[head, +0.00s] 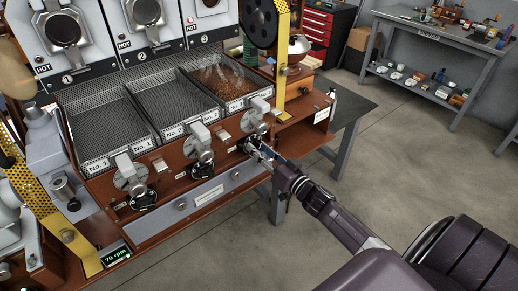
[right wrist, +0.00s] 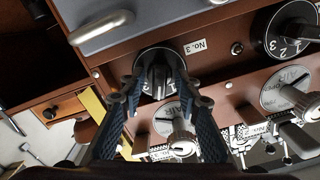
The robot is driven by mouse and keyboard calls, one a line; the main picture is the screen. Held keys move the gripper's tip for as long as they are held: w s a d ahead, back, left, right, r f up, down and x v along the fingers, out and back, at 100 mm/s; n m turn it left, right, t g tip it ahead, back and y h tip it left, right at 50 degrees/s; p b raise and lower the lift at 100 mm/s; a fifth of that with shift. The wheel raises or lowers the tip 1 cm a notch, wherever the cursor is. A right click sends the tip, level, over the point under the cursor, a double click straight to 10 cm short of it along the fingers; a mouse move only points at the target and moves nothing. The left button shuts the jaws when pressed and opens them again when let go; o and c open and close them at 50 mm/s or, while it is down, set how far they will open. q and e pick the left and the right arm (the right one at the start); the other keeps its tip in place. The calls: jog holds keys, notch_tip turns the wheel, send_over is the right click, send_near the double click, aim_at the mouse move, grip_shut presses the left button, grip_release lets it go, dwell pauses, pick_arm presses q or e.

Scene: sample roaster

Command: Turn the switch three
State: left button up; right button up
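The number three switch is a black round dial with a grey knob (right wrist: 155,80), beside a "No. 3" label (right wrist: 195,46) in the right wrist view. My right gripper (right wrist: 157,72) reaches the dial, one fingertip on each side of the knob. The fingers look apart, with a narrow gap to the knob; contact is hard to judge. In the head view the right gripper (head: 257,149) is at the panel's right end, below the No. 3 tray (head: 220,105), and covers much of the dial. My left gripper is not in view.
Other black dials (head: 142,197) and silver round fittings with handles (head: 200,148) line the panel close by. A yellow perforated guard (head: 281,65) stands just right of the No. 3 tray. A speed display (head: 115,256) reads 70 rpm. Floor at right is clear.

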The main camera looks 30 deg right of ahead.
jog(key=shift+w, duration=0.1)
jog(key=shift+c, duration=0.5)
grip_shut()
jog(key=shift+n, duration=0.3)
jog(key=n, duration=0.6)
jog(key=shift+p, duration=0.35)
jog(key=n, duration=0.5)
jog(key=shift+n, duration=0.3)
jog(key=n+b, duration=0.1)
jog(key=n, duration=0.4)
jog(key=shift+n, duration=0.3)
